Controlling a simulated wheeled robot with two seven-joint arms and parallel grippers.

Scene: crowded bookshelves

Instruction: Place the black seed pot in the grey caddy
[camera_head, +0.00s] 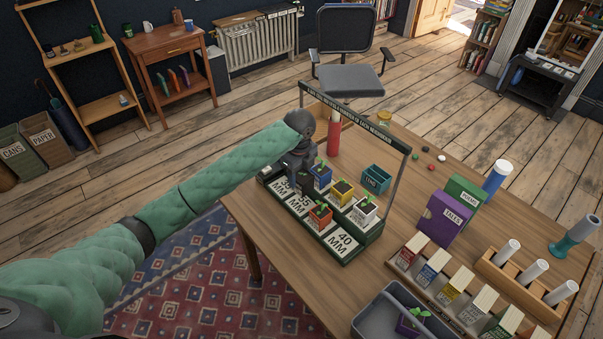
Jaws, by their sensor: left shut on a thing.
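My left gripper (297,178) reaches in from the left and is shut at the left back of the dark green pot stand (345,252). What it holds is dark and largely hidden by the gripper; it appears to be the black seed pot. In the stand beside it are a blue pot (320,177), a yellow pot (342,191), a red pot (320,215) and a white pot (364,211), each with a seedling. The grey caddy (370,318) is at the bottom edge, partly cut off, with a purple pot (411,322) inside. My right gripper is not in view.
A dark frame bar (350,112) spans above the stand. A teal box (376,178) stands behind the pots. Seed packets (432,268), purple (445,218) and green boxes, and a rack of white rolls (530,270) fill the table's right side. Bare tabletop lies between stand and packets.

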